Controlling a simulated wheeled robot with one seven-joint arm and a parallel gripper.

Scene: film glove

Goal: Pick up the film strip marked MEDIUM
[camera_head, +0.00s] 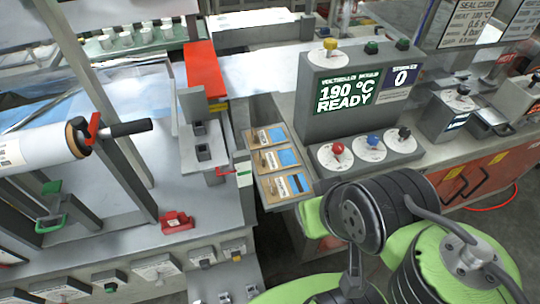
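A tan, grey-edged tray (260,186) sits at the near end of the grey bench, just left of the control box. It has three labelled places in a column. Each has a small printed card at left and a blue film strip at right: the top strip (277,135), the middle strip (288,157) and the bottom strip (298,184), which has a darker band. The card print is too small to read, so I cannot tell which strip is MEDIUM. My green and black arm is at the lower right, close to the tray's near corner. My gripper does not show.
The control box (345,125) reads 190 °C READY and has red, blue and black knobs. A film roll (35,147) with a black handle is at left. A red clamp (176,222) lies on the left bench. A grey bracket (203,150) stands left of the tray.

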